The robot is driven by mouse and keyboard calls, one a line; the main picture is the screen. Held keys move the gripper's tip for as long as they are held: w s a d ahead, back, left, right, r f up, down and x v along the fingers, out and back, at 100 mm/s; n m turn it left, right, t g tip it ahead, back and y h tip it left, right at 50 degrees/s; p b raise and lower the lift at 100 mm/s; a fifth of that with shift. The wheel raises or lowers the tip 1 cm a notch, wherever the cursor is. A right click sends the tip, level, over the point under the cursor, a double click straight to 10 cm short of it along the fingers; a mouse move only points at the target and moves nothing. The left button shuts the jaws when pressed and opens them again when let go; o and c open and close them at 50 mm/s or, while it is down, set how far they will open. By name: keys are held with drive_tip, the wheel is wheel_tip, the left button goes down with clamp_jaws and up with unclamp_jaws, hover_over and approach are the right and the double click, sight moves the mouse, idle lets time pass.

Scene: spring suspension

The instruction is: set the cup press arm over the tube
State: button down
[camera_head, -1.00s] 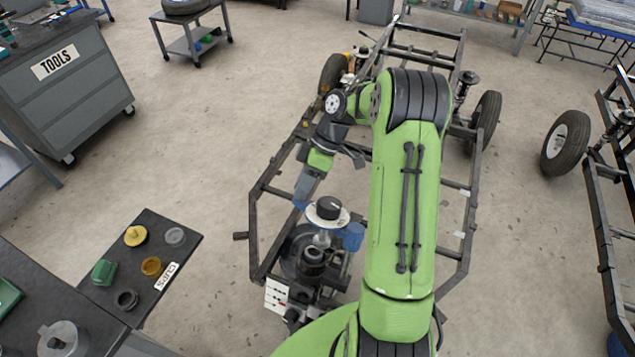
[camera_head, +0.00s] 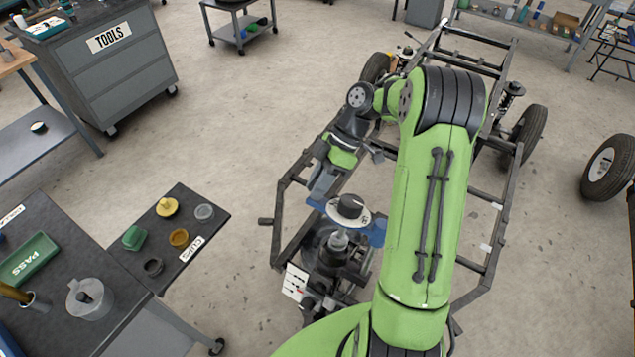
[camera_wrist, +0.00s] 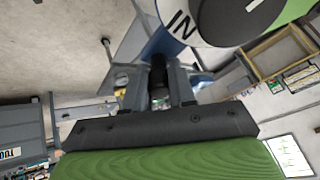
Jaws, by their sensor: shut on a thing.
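The cup press arm is a blue arm (camera_head: 376,234) with a white dial (camera_head: 361,217) and a black knob on top, at the front of the chassis. A silver and dark upright part (camera_head: 338,242), perhaps the tube, shows just below the dial. I cannot tell whether the arm is centred over it. My gripper (camera_head: 318,198) is at the left end of the blue arm. In the wrist view its jaws (camera_wrist: 160,88) are shut on a black handle (camera_wrist: 158,72) in front of the blue arm. The dial (camera_wrist: 185,22) shows the letters "IN".
My green arm crosses above the chassis frame (camera_head: 290,190) and hides part of it. A dark cups table (camera_head: 208,225) with several cups stands to the left. A worktable with a green PASS tray (camera_head: 28,260) is at the lower left. Open floor lies between the tools cabinet (camera_head: 120,65) and the chassis.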

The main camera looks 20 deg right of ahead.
drive_tip(key=shift+a+r, duration=0.1)
drive_tip(key=c, duration=0.9)
unclamp_jaws()
drive_tip(key=shift+s, duration=0.1)
drive_tip(key=shift+c, duration=0.2)
drive_tip(key=p+v, duration=0.9)
drive_tip(key=v, duration=0.6)
drive_tip(key=shift+d+r, duration=0.2)
drive_tip(key=shift+r, duration=0.1)
